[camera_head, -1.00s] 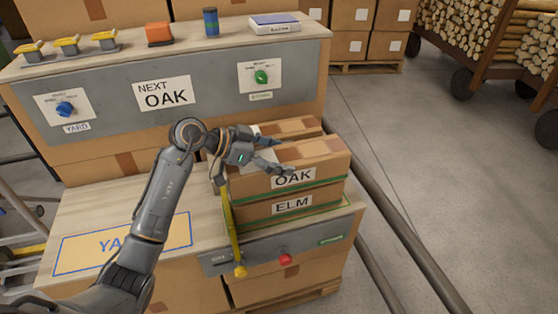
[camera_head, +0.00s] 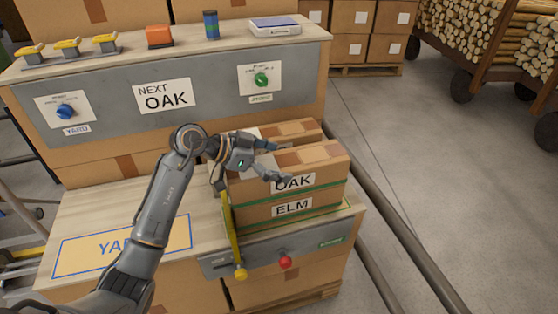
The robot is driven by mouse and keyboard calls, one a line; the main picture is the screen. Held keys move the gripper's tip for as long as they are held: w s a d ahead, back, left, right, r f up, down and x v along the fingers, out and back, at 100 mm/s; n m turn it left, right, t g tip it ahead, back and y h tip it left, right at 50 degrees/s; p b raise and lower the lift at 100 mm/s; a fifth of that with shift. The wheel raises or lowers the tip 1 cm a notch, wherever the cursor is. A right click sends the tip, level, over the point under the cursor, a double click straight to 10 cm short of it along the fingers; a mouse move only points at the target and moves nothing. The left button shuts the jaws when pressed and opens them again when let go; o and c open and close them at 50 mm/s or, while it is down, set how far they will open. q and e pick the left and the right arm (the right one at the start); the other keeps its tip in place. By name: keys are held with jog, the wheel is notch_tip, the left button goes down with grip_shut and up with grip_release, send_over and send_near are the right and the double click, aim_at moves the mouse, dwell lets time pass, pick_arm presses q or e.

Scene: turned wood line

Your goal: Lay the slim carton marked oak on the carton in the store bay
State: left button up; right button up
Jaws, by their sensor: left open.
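The slim carton marked OAK (camera_head: 325,175) lies flat on the carton marked ELM (camera_head: 325,199) in the store bay, at the front right of the bench. The two look roughly aligned, with a green line between them. My left gripper (camera_head: 287,164) is open over the left part of the oak carton's top, its fingers spread apart. The nearer finger covers the upper edge of the OAK label. I cannot tell whether the fingers touch the carton. My right gripper is not in view.
Another carton (camera_head: 302,129) stands just behind the oak carton. A yellow lever (camera_head: 233,235) rises at the bay's left, and a red knob (camera_head: 285,262) sits on the front. A panel reads NEXT OAK (camera_head: 164,97). The outlined YARD area (camera_head: 170,236) is bare where it shows.

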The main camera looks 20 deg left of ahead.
pick_arm(q)
jog(key=shift+r, duration=0.15)
jog(key=p+v, duration=0.1)
jog(key=v, duration=1.1)
jog(key=shift+s+p, duration=0.1)
jog(key=shift+p, duration=0.3)
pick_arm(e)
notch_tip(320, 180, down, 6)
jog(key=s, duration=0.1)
